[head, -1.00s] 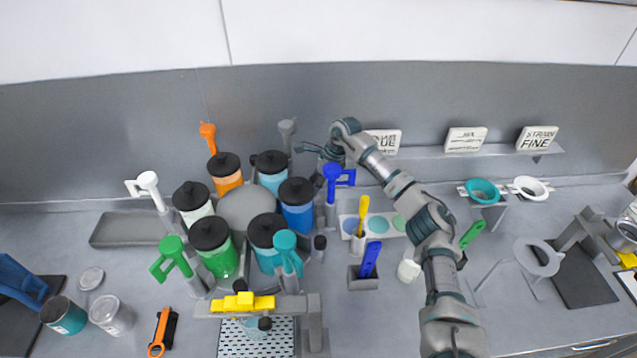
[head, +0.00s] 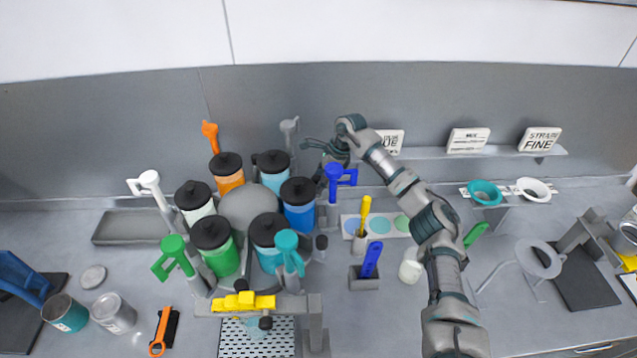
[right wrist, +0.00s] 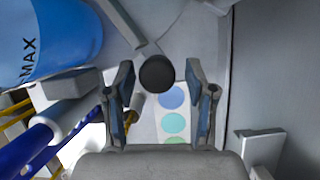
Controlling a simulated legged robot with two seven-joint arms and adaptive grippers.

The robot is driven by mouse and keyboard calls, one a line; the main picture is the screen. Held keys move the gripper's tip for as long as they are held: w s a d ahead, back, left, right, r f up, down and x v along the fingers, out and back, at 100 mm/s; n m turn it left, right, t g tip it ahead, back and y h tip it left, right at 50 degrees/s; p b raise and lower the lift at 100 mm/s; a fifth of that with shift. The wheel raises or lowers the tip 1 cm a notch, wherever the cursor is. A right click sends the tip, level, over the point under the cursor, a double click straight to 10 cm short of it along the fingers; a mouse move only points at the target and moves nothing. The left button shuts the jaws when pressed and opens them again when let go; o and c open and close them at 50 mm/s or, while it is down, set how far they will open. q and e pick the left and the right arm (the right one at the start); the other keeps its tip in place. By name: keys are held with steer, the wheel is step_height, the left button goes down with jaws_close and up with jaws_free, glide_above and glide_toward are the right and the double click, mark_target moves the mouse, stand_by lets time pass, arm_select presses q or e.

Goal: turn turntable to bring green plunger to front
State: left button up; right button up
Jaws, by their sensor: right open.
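The turntable's grey round hub (head: 247,205) carries a ring of lidded colored canisters, each with a plunger handle. The green plunger (head: 174,254) stands at the front left beside the green canister (head: 216,252). A yellow-topped bracket (head: 244,302) stands at the front. My right gripper (head: 319,147) is open and empty behind the blue canister (head: 299,205) and blue plunger (head: 338,178). In the right wrist view, a black knob (right wrist: 157,73) shows between the open fingers (right wrist: 161,95), apparently beyond them. The knob also shows right of the teal plunger (head: 321,242). My left gripper is out of view.
A card with colored dots (head: 388,226), a cup with a yellow tool (head: 363,225) and a holder with a blue tool (head: 370,273) stand right of the turntable. A shallow grey tray (head: 130,228) lies at the left.

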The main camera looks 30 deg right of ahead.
steer(key=v, duration=1)
steer(key=shift+d+r, duration=0.2)
steer(key=shift+r, duration=0.15)
